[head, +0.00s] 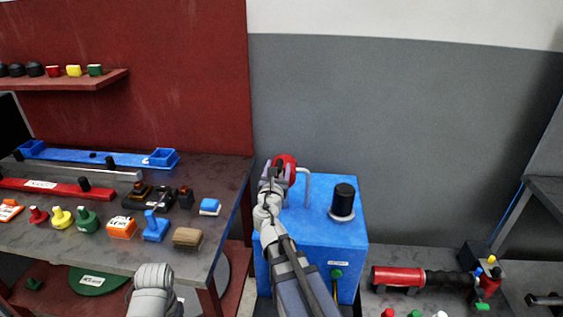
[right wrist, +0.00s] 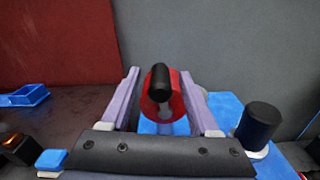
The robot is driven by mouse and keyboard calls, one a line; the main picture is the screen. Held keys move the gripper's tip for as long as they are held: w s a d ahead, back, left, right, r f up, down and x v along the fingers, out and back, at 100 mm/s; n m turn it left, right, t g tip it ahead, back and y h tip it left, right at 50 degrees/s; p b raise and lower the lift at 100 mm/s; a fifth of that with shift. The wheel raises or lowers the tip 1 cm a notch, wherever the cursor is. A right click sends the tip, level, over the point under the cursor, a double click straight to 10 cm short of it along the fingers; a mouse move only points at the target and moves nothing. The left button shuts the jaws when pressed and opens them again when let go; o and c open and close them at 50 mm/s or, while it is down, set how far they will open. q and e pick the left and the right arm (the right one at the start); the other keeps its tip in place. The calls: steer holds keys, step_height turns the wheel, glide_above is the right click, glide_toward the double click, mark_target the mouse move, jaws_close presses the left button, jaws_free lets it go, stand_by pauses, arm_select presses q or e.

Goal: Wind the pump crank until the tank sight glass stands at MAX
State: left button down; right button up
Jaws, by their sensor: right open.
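The blue tank (head: 335,220) stands right of the workbench, with a black cap (head: 343,200) on top that also shows in the right wrist view (right wrist: 258,124). A red round crank wheel (head: 287,162) sits at its back left, beside a pale bent pipe (head: 306,185). In the right wrist view the red wheel (right wrist: 174,99) carries a black handle (right wrist: 159,86). My right gripper (head: 277,172) is open, its fingers on either side of the wheel and handle; contact cannot be told. No sight glass can be made out. My left gripper is not visible; only part of my left arm shows at the bottom.
The workbench (head: 70,238) at left holds coloured knobs, blocks and a blue rail (head: 95,156). A red shelf (head: 60,83) hangs above it. At right, a red and black cylinder tool (head: 425,278) lies on a low grey surface. The wall behind the tank is bare.

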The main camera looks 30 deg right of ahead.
mark_target(279, 162)
steer(key=x, duration=0.3)
steer(key=shift+d, duration=0.1)
steer(key=shift+c, duration=0.2)
jaws_close()
stand_by(1.2)
